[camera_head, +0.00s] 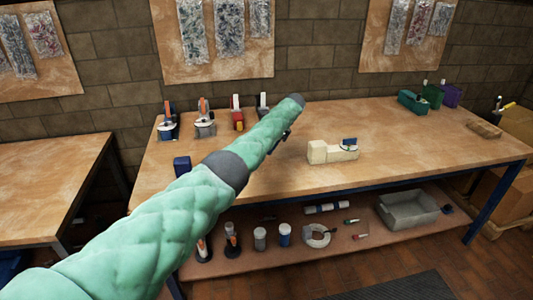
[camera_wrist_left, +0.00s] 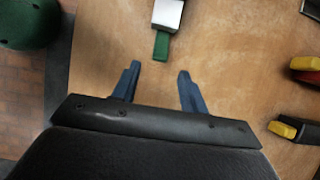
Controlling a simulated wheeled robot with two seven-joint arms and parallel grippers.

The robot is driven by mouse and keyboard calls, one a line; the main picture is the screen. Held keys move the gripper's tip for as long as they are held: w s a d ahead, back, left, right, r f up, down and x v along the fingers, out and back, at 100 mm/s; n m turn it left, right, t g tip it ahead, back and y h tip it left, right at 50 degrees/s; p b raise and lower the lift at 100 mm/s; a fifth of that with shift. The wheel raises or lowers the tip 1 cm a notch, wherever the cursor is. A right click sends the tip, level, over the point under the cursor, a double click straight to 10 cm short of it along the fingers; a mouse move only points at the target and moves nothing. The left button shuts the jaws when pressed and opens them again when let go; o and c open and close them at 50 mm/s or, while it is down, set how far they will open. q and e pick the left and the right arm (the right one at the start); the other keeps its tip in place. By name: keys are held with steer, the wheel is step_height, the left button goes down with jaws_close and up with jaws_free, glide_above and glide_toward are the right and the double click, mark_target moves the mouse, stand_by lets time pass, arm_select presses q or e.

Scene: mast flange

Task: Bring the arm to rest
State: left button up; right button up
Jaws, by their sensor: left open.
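My left arm (camera_head: 165,215) in its green padded sleeve reaches from the lower left up over the workbench in the head view, ending in a dark grey tip. Its jaws do not show clearly there; the arm itself hides them. In the left wrist view my left gripper (camera_wrist_left: 158,70) has its two blue fingers apart, with bare wooden benchtop between them. The gripper is empty. A white and green piece (camera_wrist_left: 167,18) lies just beyond the fingertips, not between them. My right gripper is in neither view.
The workbench (camera_head: 400,140) carries a cream block (camera_head: 325,152), several clamp-like tools (camera_head: 204,122) along the back, a blue block (camera_head: 182,165) and green boxes (camera_head: 412,102). A grey bin (camera_head: 408,210) stands on the lower shelf.

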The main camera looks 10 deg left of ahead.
arm_select(q)
steer(key=shift+d+r, duration=0.1)
steer(key=shift+r, duration=0.2)
steer(key=shift+n, duration=0.3)
